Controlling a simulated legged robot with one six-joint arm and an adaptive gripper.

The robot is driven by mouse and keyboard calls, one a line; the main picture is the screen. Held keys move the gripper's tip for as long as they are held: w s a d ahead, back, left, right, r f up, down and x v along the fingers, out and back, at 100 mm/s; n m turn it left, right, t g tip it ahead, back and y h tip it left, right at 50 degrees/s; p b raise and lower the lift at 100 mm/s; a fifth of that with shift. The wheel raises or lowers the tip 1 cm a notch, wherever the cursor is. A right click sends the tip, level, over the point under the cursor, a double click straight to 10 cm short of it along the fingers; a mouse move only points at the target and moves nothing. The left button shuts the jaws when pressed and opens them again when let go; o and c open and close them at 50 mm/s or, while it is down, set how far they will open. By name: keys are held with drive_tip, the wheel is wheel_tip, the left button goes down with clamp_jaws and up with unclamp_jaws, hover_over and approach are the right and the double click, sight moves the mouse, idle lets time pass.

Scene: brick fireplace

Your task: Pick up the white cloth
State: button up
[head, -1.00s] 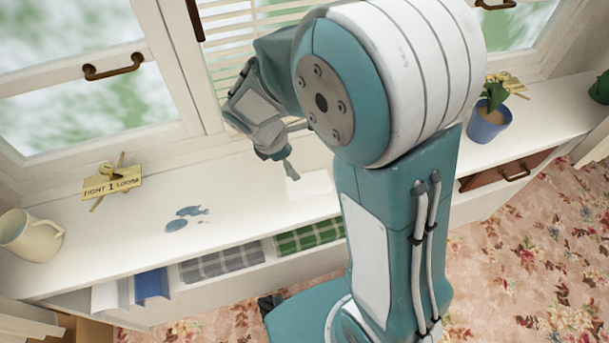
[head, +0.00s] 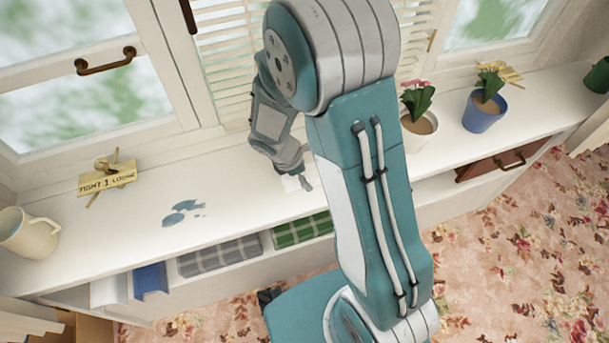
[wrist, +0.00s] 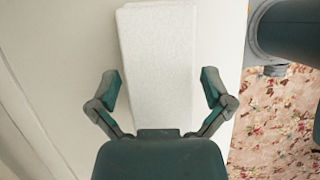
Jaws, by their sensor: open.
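The white cloth (wrist: 158,60) lies on the white sill as a flat, folded rectangle. In the wrist view it runs up from between my fingers to the top edge. In the head view only a small part of the cloth (head: 292,183) shows, the rest hidden behind my gripper and arm. My gripper (wrist: 160,88) is open, with one finger on each side of the cloth and nothing held. In the head view my gripper (head: 296,178) is low over the cloth. I cannot tell whether the fingers touch the sill.
A white pot (head: 419,130) and a blue pot (head: 484,111) hold plants at right. Folded checked cloths (head: 219,256) lie on the shelf below.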

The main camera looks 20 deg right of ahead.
drive_tip(key=c, duration=0.9)
drive_tip(key=shift+o, duration=0.2)
